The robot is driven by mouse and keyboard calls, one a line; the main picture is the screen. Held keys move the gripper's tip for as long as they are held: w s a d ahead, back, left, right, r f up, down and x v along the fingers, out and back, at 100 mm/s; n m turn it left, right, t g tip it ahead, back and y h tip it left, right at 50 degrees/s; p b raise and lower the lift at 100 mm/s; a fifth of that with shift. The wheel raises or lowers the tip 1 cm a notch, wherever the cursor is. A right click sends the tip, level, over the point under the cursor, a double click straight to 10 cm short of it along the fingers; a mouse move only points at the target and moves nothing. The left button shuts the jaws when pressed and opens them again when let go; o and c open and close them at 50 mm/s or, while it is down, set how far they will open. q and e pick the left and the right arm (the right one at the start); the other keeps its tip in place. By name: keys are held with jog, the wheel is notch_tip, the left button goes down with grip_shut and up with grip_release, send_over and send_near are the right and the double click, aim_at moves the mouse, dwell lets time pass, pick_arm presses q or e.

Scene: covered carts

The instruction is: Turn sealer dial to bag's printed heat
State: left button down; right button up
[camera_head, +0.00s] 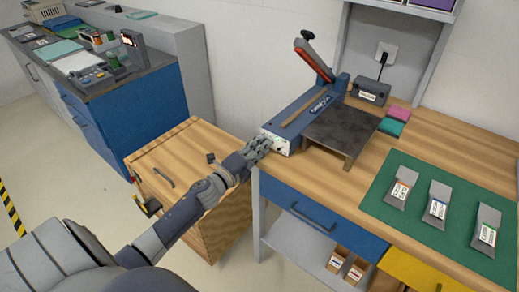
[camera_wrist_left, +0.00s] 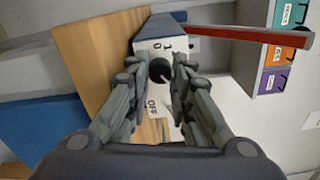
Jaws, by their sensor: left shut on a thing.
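The sealer (camera_head: 297,122) is a long blue machine on the wooden bench, with its red-edged lever raised. Its white dial face (camera_head: 279,145) is on the near end. In the left wrist view the dark round dial (camera_wrist_left: 159,70) sits between the fingertips of my left gripper (camera_wrist_left: 162,78), which is shut on it. In the head view my left gripper (camera_head: 258,148) covers most of the dial. Several marks and OFF show on the face; the setting is unclear. Three grey bags with printed labels, left (camera_head: 401,189), middle (camera_head: 436,205) and right (camera_head: 486,231), lie on a green mat; their print is too small to read. My right gripper is out of view.
A dark platform (camera_head: 340,131) stands directly beside the sealer. Pink (camera_head: 398,113) and green (camera_head: 391,127) pads lie right of it. A wooden cabinet (camera_head: 190,165) stands below my left arm. A blue counter with devices is behind left.

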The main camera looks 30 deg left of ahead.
pick_arm(q)
jog(key=shift+m, duration=0.4)
jog(key=c, duration=1.4)
grip_release()
jog(key=shift+s+d, duration=0.1)
jog(key=shift+f, duration=0.3)
jog(key=shift+s+f, duration=0.1)
jog(key=shift+s, duration=0.5)
jog(key=shift+s+a+r, duration=0.1)
jog(key=shift+s+r, duration=0.1)
jog(key=shift+s, duration=0.9)
jog(key=shift+s+a+r, duration=0.15)
jog(key=shift+s, duration=0.95)
jog(key=shift+s+a+r, duration=0.1)
jog(key=shift+s+r, duration=0.1)
jog(key=shift+s, duration=0.9)
